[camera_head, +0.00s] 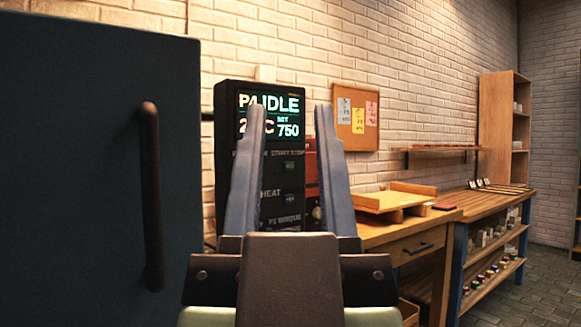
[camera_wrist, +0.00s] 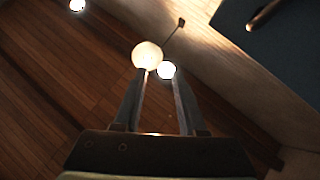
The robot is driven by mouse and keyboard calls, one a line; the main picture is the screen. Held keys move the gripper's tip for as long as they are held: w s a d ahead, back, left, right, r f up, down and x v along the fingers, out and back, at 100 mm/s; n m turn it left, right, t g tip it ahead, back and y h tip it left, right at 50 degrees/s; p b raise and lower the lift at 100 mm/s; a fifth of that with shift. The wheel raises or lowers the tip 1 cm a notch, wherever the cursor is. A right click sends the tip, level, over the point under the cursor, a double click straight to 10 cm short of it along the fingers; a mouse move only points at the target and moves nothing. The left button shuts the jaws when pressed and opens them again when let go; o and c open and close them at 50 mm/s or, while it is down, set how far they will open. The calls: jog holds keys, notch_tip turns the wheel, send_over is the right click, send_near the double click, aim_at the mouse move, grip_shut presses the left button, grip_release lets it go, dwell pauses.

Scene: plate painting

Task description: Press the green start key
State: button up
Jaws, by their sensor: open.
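A black control unit (camera_head: 285,205) stands against the brick wall in the head view. Its lit display (camera_head: 283,103) reads "IDLE" and "SET 750", with other characters partly covered by my left finger. Below are faint labels, including "START", "STOP" and "HEAT", and a small dim greenish patch (camera_head: 289,166). I cannot tell whether that patch is the green start key. My gripper (camera_head: 294,107) is open and empty, its fingers pointing up in front of the unit and hiding parts of its face. In the wrist view my gripper (camera_wrist: 158,74) shows no control unit or key.
A dark blue door (camera_head: 70,160) with a handle (camera_head: 151,195) fills the left. A wooden desk (camera_head: 400,234) and a workbench (camera_head: 495,210) run along the wall to the right. Open floor (camera_head: 535,290) shows at lower right. Round lamps (camera_wrist: 147,55) glow in the wrist view.

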grip_shut()
dwell(1.4)
